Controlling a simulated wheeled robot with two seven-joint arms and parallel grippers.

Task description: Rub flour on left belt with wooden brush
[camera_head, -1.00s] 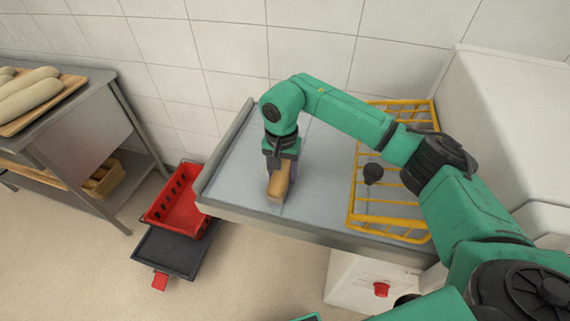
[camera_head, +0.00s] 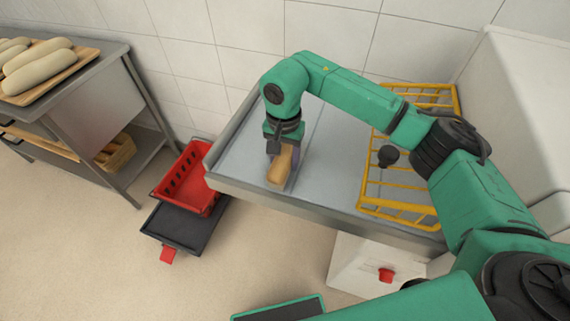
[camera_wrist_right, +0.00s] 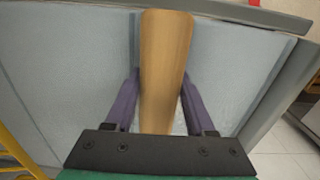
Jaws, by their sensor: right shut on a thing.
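The wooden brush (camera_head: 281,165) is in my right gripper (camera_head: 287,150), over the left part of the grey belt (camera_head: 237,160). In the right wrist view, the brush's wooden body (camera_wrist_right: 163,70) stands between the two purple fingers of the right gripper (camera_wrist_right: 158,105), which is shut on it. The brush is low at the belt surface; its underside is hidden, so I cannot tell whether it touches. The belt (camera_wrist_right: 75,75) also shows on both sides of the brush there. No flour can be made out clearly. My left gripper is not in view.
A yellow wire rack (camera_head: 400,207) stands on the belt's right side. A red crate (camera_head: 187,180) sits on a dark wheeled base (camera_head: 185,225) at the left. A steel table (camera_head: 90,90) with loaves (camera_head: 38,67) is further left. A raised metal edge (camera_head: 310,205) borders the belt's front.

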